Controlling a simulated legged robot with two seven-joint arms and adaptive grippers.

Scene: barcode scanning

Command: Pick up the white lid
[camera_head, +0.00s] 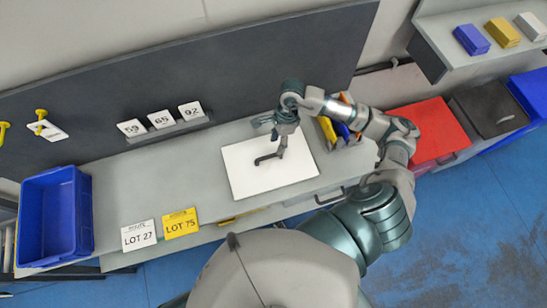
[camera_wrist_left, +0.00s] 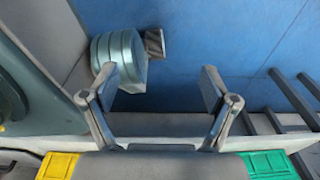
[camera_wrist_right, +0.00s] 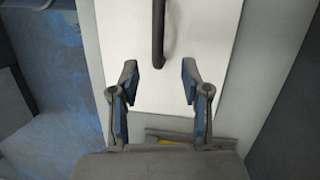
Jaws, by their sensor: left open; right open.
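The white lid (camera_head: 247,180) is a flat white rectangular panel lying on the grey worktop, with a dark bar handle (camera_head: 268,158) on its top. In the right wrist view the lid (camera_wrist_right: 205,50) fills the middle, and the handle (camera_wrist_right: 158,30) lies ahead of the fingers, nearly in line with the gap. My right gripper (camera_head: 279,143) is over the lid near the handle; its fingers (camera_wrist_right: 160,82) are open and empty. My left gripper (camera_wrist_left: 160,82) shows only in its wrist view, open and empty, with blue floor behind it.
A blue bin (camera_head: 84,210) stands at the left end of the worktop. Number cards (camera_head: 162,119) stand behind, and LOT 27 (camera_head: 139,235) and LOT 75 (camera_head: 181,223) cards at the front edge. Coloured items (camera_head: 343,129) sit right of the lid. The worktop left of the lid is clear.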

